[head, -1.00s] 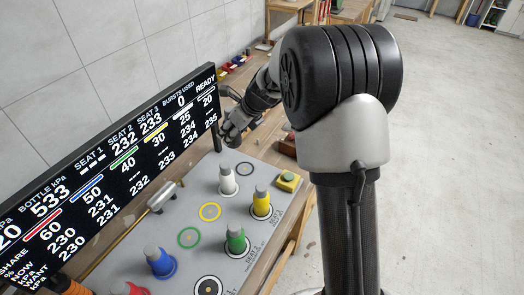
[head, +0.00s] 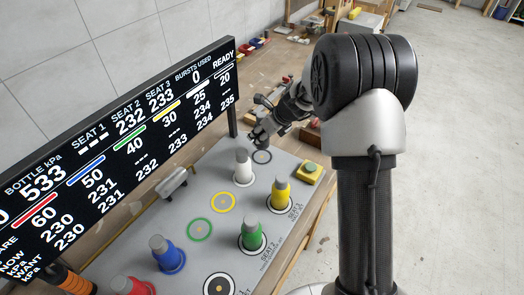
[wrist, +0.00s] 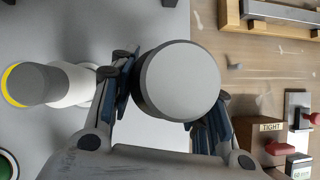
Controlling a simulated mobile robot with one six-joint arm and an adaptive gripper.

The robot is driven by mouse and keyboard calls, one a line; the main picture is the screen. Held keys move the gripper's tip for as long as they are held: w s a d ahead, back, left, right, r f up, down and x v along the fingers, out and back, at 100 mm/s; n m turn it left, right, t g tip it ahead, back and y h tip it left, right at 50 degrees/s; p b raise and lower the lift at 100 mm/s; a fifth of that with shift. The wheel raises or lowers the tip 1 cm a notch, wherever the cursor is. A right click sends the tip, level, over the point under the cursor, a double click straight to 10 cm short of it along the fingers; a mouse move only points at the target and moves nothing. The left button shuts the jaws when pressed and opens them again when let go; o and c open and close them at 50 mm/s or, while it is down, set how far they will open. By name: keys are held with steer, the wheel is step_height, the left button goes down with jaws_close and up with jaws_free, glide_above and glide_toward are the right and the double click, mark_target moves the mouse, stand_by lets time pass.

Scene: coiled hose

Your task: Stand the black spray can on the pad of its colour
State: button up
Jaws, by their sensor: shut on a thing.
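In the wrist view my gripper (wrist: 175,108) is shut on a can with a round grey top and a dark side, which fits the black spray can (wrist: 148,97). I see it nearly end-on, so its base is hidden. In the head view my gripper (head: 263,132) is at the far end of the grey board, close to and just above a dark-ringed pad (head: 262,157). The can is hard to make out there among the dark fingers. I cannot tell whether its base touches the pad.
A white can (head: 243,168) stands close to my gripper, left of it in the wrist view. Yellow (head: 281,194), green (head: 251,235), blue (head: 168,256) and red cans stand nearer. Yellow (head: 224,202) and green (head: 200,230) ring pads are empty. A display (head: 120,150) borders the left; a yellow button box (head: 310,173) is right.

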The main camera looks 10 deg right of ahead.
mark_target(262, 146)
step_height(262, 146, down, 6)
steer(key=b, duration=0.2)
steer(key=shift+r+b, duration=0.15)
steer(key=shift+b, duration=0.25)
steer(key=shift+f, duration=0.2)
steer(key=o, duration=1.2)
steer(key=shift+r, duration=0.1)
